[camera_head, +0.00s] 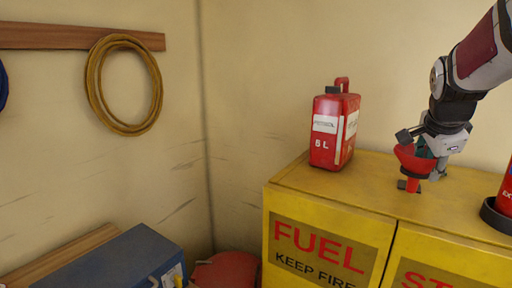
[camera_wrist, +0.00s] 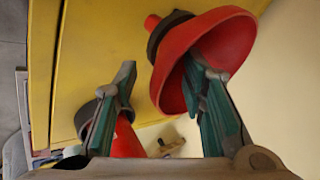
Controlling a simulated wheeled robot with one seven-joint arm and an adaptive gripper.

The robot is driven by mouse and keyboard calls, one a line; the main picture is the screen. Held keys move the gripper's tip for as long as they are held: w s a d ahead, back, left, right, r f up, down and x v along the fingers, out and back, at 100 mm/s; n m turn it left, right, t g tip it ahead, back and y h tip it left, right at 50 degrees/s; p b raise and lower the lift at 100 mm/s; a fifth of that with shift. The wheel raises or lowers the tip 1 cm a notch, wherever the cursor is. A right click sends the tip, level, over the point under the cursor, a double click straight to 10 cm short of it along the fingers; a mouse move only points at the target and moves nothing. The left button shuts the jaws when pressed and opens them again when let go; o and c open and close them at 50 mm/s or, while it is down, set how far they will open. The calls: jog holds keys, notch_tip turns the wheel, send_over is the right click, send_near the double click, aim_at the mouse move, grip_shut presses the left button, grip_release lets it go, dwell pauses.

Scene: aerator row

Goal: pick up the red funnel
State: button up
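The red funnel (camera_head: 413,162) is on top of the yellow cabinet (camera_head: 375,184), its narrow spout downward and its wide bowl up under my gripper. In the wrist view the funnel (camera_wrist: 228,38) shows its wide mouth and a dark collar near the spout. My gripper (camera_head: 422,143) is low over the cabinet top at the funnel. In the wrist view my gripper (camera_wrist: 165,68) is open with a clear gap between its fingers. The right finger overlaps the funnel's mouth and seems to reach into the bowl; the left finger is outside it. Contact cannot be told.
A red 5 L fuel can (camera_head: 335,128) stands on the cabinet left of the funnel. A red cylinder in a black ring (camera_head: 495,216) stands at the right edge. A blue box (camera_head: 115,262) and a red object (camera_head: 227,270) are low at left.

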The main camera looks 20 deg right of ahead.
grip_shut()
jog(key=shift+r, duration=0.15)
